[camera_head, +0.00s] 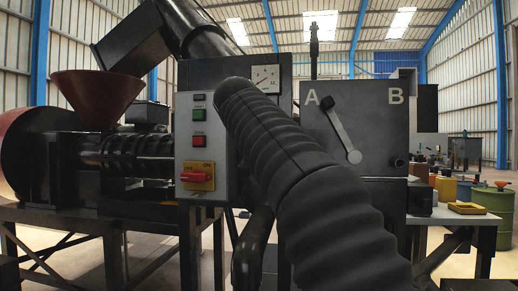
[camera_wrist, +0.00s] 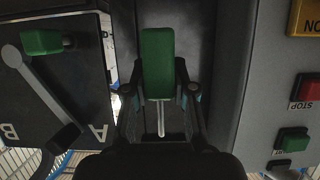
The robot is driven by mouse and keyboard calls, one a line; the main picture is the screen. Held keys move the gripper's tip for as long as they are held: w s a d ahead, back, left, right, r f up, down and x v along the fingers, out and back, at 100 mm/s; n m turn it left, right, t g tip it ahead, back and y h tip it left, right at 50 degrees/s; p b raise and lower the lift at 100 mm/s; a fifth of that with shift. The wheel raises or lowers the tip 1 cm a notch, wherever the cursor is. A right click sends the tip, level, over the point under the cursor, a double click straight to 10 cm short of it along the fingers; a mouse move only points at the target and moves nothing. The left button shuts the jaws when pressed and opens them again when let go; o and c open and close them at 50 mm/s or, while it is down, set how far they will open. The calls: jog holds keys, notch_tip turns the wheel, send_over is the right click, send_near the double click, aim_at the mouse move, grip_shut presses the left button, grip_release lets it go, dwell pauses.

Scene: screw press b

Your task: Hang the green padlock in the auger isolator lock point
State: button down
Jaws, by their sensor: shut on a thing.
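My gripper (camera_wrist: 159,90) is shut on a green padlock (camera_wrist: 157,58) in the wrist view. Its green body lies between the fingers, and its pale shackle (camera_wrist: 161,120) points down in the picture. My arm hides gripper and padlock in the head view. A red rotary switch (camera_head: 195,177) sits on a yellow plate on the grey control panel (camera_head: 182,125). The plate's edge (camera_wrist: 305,18) shows at the top right of the wrist view. I cannot tell the isolator's lock point. The padlock is apart from the panel.
The dark A/B box (camera_head: 380,125) carries a lever (camera_head: 342,130) turned toward A. A second green block (camera_wrist: 41,42) is on that box, beside a dark peg. Red and green buttons (camera_head: 198,115) are on the panel. A red hopper (camera_head: 97,92) stands left.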

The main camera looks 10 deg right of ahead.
jog(key=shift+s, duration=0.1)
jog(key=s, duration=0.1)
jog(key=s+a+b, duration=0.1)
jog(key=shift+s+a, duration=0.15)
jog(key=shift+s, duration=0.25)
dwell(1.0)
jog(key=s+a+f+b, duration=0.3)
jog(key=a+f+b, duration=0.8)
jog(key=a+f, duration=0.5)
jog(key=a, duration=0.3)
jog(key=shift+w+d+p, duration=0.3)
jog(key=shift+w+d, duration=0.05)
jog(key=shift+w, duration=0.5)
jog(key=shift+w+d+p, duration=0.3)
jog(key=shift+w+p, duration=0.05)
jog(key=shift+w, duration=0.45)
jog(key=shift+w+d+p, duration=0.3)
jog(key=shift+w+d, duration=0.05)
jog(key=shift+w, duration=0.5)
jog(key=shift+w+d, duration=0.1)
jog(key=shift+w, duration=0.2)
